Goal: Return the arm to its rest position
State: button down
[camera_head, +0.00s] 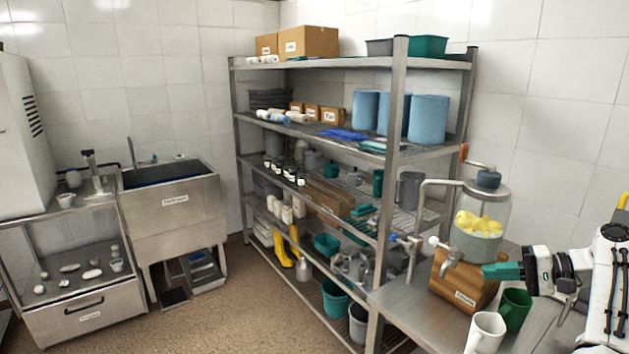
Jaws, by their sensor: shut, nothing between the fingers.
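My arm (610,275) comes in from the right edge, white with black parts. It reaches left over the metal table. My gripper (490,271) has teal fingers that point left, and it is shut with nothing between the fingers. The gripper shows in front of the wooden box (455,285) that stands under the glass drink dispenser (481,225). I cannot tell whether the fingers touch the box. A green mug (515,310) stands below the gripper, with a white mug (486,333) to its left.
The metal table (410,310) fills the lower right. A tall metal shelf rack (398,150) with baskets, boxes and blue rolls stands behind it. A sink (172,215) and a counter (85,300) are at left. The brown floor (240,310) between is clear.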

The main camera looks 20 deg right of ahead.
jog(key=s+a+f+n+g+h+b, duration=0.1)
jog(key=s+a+f+g, duration=0.15)
jog(key=a+f, duration=0.5)
jog(key=s+a+f+n+g+h+b, duration=0.15)
jog(key=s+a+f, duration=0.3)
jog(key=f, duration=0.65)
jog(key=s+a+f+n+g+h+b, duration=0.1)
jog(key=s+a+f+g+h, duration=0.15)
jog(key=a+f, duration=0.55)
jog(key=s+a+f+n+g+h+b, duration=0.1)
jog(key=s+a, duration=0.4)
jog(key=s, duration=0.6)
jog(key=s+a+f+n+g+h+b, duration=0.2)
jog(key=s+a+f+n, duration=0.3)
jog(key=s, duration=0.6)
jog(key=shift+s+a+h, duration=0.2)
jog(key=shift+s+h, duration=0.2)
jog(key=shift+h, duration=0.5)
